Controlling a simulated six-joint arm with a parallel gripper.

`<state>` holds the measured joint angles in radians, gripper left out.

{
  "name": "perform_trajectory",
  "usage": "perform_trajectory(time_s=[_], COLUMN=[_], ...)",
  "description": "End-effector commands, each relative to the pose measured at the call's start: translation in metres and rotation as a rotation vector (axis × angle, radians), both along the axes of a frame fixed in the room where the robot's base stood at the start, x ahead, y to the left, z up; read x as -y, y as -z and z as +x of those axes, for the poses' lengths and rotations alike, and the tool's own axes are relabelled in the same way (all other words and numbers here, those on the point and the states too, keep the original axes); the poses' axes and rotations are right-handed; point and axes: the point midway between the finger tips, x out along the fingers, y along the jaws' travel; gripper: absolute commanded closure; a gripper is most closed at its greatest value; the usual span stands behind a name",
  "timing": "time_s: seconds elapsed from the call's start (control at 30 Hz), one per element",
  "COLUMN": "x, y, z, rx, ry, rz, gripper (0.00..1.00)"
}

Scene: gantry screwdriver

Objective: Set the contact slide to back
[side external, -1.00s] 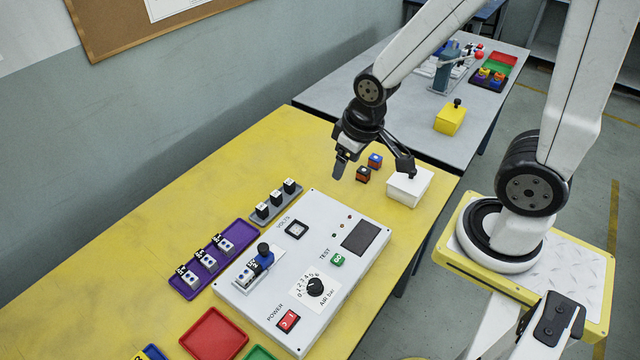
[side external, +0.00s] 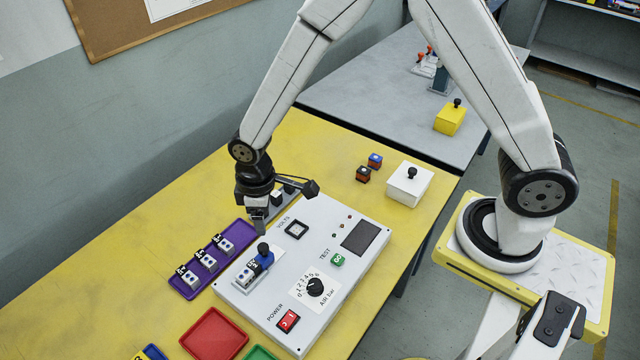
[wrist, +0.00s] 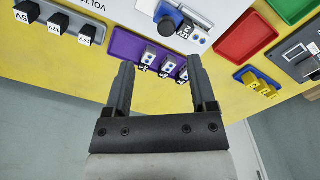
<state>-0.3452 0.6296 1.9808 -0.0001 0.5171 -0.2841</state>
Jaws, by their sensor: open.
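The contact slide (side external: 265,260) is a blue block with a black knob on the left side of the white panel (side external: 340,285). It sits on a metal rail beside a small white contact module (side external: 245,277). In the wrist view the slide (wrist: 170,13) and its knob (wrist: 166,27) show at the top, beyond the fingertips. My gripper (side external: 258,222) is above the panel's left edge, behind the knob in the side view, and looks apart from it. In the wrist view my gripper (wrist: 160,70) is open with nothing held between its fingers.
A purple tray (side external: 190,291) with several modules lies left of the panel. The grey block rack (side external: 290,188) is partly hidden by my gripper. The panel carries a dial (side external: 315,287), a red power switch (side external: 288,321) and a green test button (side external: 337,259). A red tray (side external: 214,334) lies in front.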

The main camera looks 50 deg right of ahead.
Motion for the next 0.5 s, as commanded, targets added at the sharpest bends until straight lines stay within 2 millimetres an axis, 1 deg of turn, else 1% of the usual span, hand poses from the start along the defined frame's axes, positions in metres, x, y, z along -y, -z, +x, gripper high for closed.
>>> perform_trajectory(time_s=[0.03,0.13,0.5], x=[-0.0052,-0.0105,-0.0116], y=[0.0046,0.0090,0.0136], z=[0.0009,0.0025,0.0027], rx=[-0.006,-0.012,-0.015], ry=[-0.019,-0.039,-0.044], rz=[-0.002,-0.004,-0.005], gripper=[0.28,0.28,0.28])
